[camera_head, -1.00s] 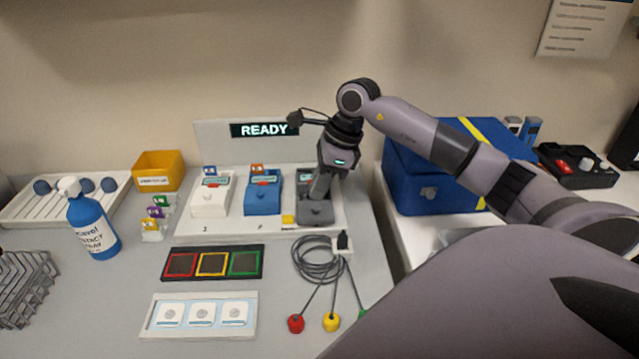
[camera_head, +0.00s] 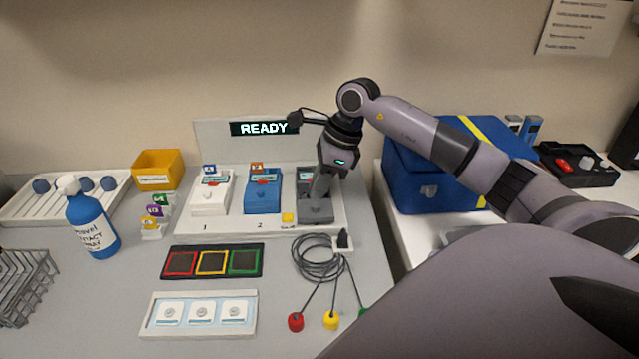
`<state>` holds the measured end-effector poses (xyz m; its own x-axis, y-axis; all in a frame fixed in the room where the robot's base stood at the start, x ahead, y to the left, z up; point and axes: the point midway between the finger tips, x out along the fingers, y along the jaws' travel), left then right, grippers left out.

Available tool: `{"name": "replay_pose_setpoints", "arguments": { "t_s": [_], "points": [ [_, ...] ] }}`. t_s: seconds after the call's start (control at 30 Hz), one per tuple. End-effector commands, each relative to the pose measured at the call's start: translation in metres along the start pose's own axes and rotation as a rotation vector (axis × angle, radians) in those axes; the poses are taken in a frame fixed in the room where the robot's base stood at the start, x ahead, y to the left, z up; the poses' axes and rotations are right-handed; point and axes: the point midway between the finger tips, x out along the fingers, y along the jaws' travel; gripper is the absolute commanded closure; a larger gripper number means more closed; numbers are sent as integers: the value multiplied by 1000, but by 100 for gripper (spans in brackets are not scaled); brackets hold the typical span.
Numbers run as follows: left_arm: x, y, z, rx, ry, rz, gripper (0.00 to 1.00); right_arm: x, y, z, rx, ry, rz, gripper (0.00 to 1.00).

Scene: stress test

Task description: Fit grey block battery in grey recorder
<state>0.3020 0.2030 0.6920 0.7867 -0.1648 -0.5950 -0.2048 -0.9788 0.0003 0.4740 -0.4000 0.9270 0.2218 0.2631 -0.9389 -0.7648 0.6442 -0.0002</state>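The grey recorder (camera_head: 316,213) lies in the right-hand place of the white stand (camera_head: 290,229), beside the blue recorder (camera_head: 262,194) and the white recorder (camera_head: 209,196). My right gripper (camera_head: 321,190) reaches down over the grey recorder from above, and its fingers hide the recorder's middle. I cannot tell whether the fingers hold anything or whether they touch the recorder. No grey block battery shows clearly; it may be hidden by the gripper. My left gripper is not in view.
A display reading READY (camera_head: 265,128) stands behind the recorders. A coiled cable (camera_head: 318,258) with coloured ends lies in front. A blue case (camera_head: 430,180) stands at the right. A blue spray bottle (camera_head: 92,225) and yellow bin (camera_head: 158,170) are at the left.

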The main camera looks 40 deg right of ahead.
Motion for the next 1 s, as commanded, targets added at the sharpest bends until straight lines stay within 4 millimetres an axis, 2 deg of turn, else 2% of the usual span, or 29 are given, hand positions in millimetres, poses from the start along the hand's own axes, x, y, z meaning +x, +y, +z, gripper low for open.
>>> {"name": "replay_pose_setpoints", "arguments": {
  "t_s": [0.37, 1.0],
  "points": [
    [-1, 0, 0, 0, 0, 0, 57, -1, 0, 0, 0, 0, 1, 80],
    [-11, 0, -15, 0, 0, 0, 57, -24, 0, 9, -1, 1, 0, 80]
  ]
}}
